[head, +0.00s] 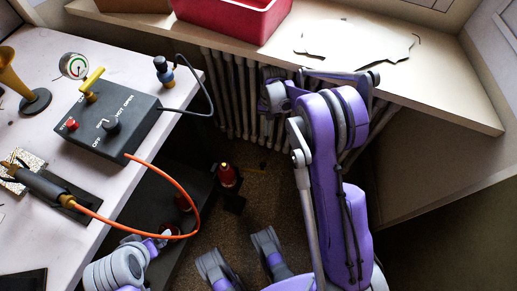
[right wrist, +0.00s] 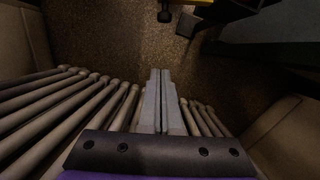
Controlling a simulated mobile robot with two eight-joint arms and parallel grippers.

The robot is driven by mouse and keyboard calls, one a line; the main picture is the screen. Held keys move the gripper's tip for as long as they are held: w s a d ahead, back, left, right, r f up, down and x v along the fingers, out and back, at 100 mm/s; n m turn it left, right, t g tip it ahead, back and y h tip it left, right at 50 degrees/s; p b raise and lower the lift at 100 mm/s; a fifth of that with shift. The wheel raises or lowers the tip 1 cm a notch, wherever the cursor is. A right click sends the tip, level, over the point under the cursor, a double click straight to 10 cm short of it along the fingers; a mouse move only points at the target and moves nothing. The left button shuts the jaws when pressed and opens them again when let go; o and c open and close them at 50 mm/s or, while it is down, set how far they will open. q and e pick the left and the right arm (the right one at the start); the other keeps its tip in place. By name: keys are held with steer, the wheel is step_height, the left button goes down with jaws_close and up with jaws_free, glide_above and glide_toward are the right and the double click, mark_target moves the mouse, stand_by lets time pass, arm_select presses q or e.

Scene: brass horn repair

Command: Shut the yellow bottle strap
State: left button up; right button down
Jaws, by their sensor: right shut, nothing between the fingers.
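A small red-topped bottle-like thing (head: 228,175) stands in a dark holder on the floor in the head view. I cannot make out a yellow strap on it there. In the right wrist view a yellow piece (right wrist: 197,3) with a dark knob below it is cut off by the top edge; I cannot tell whether it is the strap. My right gripper (right wrist: 161,72) is shut and empty, in front of the radiator and apart from the yellow piece. Part of my left arm shows at the lower left of the head view; its fingers do not show.
A ribbed radiator (head: 236,95) stands under the window sill (head: 440,85), close to my right gripper. A white workbench (head: 45,130) at left holds a black control box (head: 108,118). An orange hose (head: 185,190) loops past its edge. Brown floor (right wrist: 115,35) lies open below.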

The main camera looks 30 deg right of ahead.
steer(key=shift+r, duration=0.1)
stand_by(0.3)
steer(key=s+a+f+b, duration=0.3)
steer(key=s+f, duration=0.2)
steer(key=f, duration=0.4)
steer(key=shift+a+f, duration=0.25)
steer(key=shift+a, duration=0.15)
steer(key=shift+a, duration=0.1)
